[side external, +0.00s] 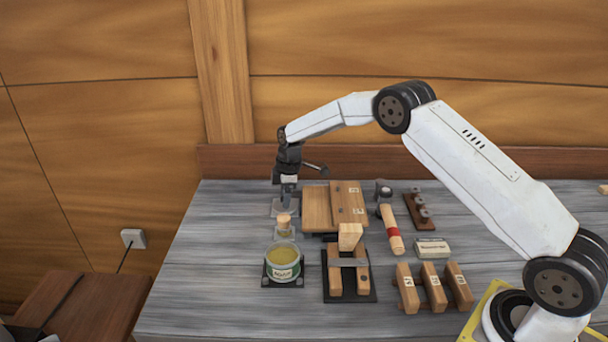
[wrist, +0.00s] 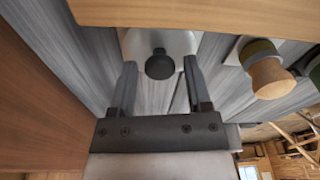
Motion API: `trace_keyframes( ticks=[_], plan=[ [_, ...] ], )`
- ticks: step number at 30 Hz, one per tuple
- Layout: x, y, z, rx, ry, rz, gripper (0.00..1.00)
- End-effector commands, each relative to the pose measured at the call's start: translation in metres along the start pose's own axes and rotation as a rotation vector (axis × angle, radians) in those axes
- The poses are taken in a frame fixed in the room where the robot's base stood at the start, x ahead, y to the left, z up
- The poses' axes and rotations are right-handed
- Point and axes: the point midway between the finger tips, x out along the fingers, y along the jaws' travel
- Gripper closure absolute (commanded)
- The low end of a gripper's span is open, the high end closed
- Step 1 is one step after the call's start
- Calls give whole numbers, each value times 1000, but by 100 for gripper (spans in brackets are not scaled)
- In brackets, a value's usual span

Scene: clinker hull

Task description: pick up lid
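The lid (wrist: 140,43) is a pale, metallic-looking piece with a round black knob (wrist: 159,65) in the wrist view. In the side view a pale flat piece (side external: 276,208) shows at the far left of the bench, mostly hidden by my gripper. My gripper (side external: 287,202) points down over it. In the wrist view my gripper (wrist: 160,66) is open, with one finger on each side of the knob. I see gaps between knob and fingers. A labelled tin (side external: 283,267) with yellowish contents stands open on a dark mat nearer the camera.
A small corked jar (side external: 284,227) stands close beside my gripper; its cork (wrist: 270,78) shows at right in the wrist view. Wooden boards (side external: 320,207) lie just right. A mallet (side external: 391,230), a clamp-like wooden fixture (side external: 348,275), and several blocks (side external: 433,289) lie further right.

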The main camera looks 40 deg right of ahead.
Motion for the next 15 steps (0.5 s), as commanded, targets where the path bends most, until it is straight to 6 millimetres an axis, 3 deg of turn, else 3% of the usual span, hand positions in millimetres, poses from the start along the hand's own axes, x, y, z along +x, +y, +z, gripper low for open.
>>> trace_keyframes(
  ticks=[1, 5, 15],
  plan=[
    [0, 0, 0, 0, 0, 0, 56],
    [0, 0, 0, 0, 0, 0, 97],
    [-1, 0, 0, 0, 0, 0, 100]
  ],
)
